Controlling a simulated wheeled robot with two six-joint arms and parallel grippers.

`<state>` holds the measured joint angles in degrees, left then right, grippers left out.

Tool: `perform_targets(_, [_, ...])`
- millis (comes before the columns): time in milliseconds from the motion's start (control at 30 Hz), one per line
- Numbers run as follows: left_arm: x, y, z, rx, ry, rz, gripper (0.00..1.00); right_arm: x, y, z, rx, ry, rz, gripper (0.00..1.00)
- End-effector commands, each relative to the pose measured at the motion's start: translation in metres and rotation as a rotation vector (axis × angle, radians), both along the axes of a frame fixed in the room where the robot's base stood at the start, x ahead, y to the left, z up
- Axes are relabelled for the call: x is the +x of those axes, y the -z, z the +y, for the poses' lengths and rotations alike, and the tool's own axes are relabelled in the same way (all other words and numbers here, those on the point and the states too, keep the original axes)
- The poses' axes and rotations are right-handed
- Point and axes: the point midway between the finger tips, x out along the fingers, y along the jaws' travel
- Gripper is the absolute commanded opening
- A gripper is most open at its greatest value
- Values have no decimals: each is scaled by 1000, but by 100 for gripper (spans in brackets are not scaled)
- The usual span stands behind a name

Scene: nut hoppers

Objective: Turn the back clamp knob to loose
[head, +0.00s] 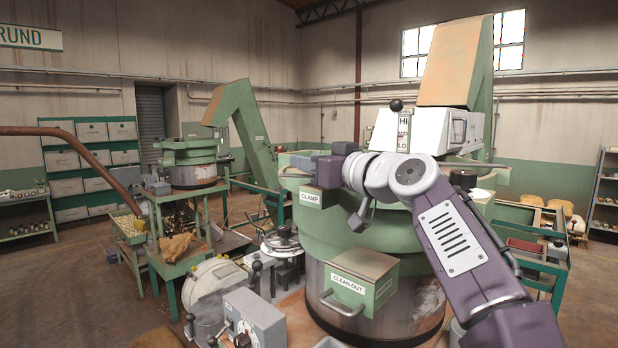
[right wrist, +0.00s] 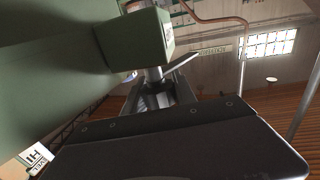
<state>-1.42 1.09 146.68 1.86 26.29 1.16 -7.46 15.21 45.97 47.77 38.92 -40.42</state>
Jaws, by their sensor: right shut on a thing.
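My right gripper (head: 303,166) reaches in from the right in the head view and points left, just above the green box with the CLAMP label (head: 311,198). The clamp knob is hidden behind the gripper in the head view. In the right wrist view the jaws (right wrist: 160,98) are shut on the back clamp knob (right wrist: 153,76), of which a small pale metal part shows beyond the fingers. A slanted metal bar shows just past it, and a green box (right wrist: 150,38) is close beside it. Which way the knob is turned cannot be told. My left gripper is out of view.
The large green hopper (head: 350,240) stands below my right arm, with a CLEAN-OUT box (head: 352,280) on its front. A HI/LO sign (head: 404,132) and a black ball-topped lever (head: 396,106) rise behind. A grey control box (head: 254,318) stands at the front left.

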Motion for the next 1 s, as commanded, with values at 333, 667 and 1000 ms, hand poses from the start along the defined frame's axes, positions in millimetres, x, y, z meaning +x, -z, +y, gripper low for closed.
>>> perform_targets(333, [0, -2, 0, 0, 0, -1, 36, -2, 2, 5, -6, -148, 9, 0])
perform_targets(667, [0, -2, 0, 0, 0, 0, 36, -3, 2, 6, -6, -176, 8, 0])
perform_targets(1000, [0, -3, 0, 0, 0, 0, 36, -4, 1, 6, -6, -175, 6, 53])
